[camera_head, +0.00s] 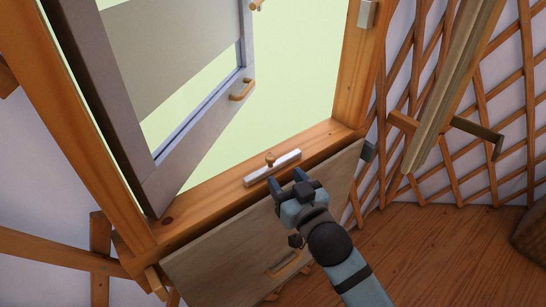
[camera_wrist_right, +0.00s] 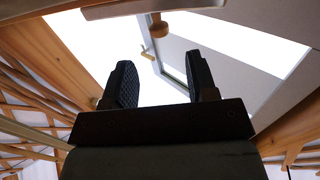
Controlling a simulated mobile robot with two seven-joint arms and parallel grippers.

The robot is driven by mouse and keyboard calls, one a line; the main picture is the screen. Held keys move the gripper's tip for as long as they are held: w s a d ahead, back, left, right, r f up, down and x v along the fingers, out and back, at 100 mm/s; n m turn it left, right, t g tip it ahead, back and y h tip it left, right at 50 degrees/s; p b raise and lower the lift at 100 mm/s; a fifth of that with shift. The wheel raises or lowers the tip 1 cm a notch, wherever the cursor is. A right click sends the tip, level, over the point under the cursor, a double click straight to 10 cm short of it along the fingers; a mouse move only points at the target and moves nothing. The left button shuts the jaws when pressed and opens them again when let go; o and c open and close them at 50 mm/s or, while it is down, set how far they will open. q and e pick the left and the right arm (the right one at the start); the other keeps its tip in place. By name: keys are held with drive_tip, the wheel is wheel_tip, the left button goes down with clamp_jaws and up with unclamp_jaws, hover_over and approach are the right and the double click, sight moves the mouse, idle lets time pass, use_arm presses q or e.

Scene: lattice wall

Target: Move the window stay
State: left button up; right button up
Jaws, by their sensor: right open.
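The window stay (camera_head: 284,164) is a short pale bar with a wooden knob on top. It lies on the wooden sill of the window frame in the head view. In the right wrist view a pale bar with a wooden knob, apparently the stay (camera_wrist_right: 158,27), shows at the top edge, beyond my fingers. My right gripper (camera_head: 287,179) is open and empty, just on the room side of the stay. Its two dark fingers (camera_wrist_right: 161,75) stand apart in the wrist view. Whether a fingertip touches the stay I cannot tell. My left gripper is out of view.
The window sash (camera_head: 125,115) stands swung open at left, with a wooden handle (camera_head: 242,90). A board (camera_head: 215,262) with a handle hangs below the sill. Lattice wall (camera_head: 480,95) and an upright plank (camera_head: 447,95) are at right. Wooden floor (camera_head: 440,250) lies below.

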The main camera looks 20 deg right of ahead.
sight(273, 161)
drive_tip(key=w, duration=0.5)
drive_tip(key=w+a, duration=0.1)
drive_tip(key=w, duration=0.1)
drive_tip(key=shift+w+p, duration=0.25)
drive_tip(key=shift+p, duration=0.1)
clamp_jaws()
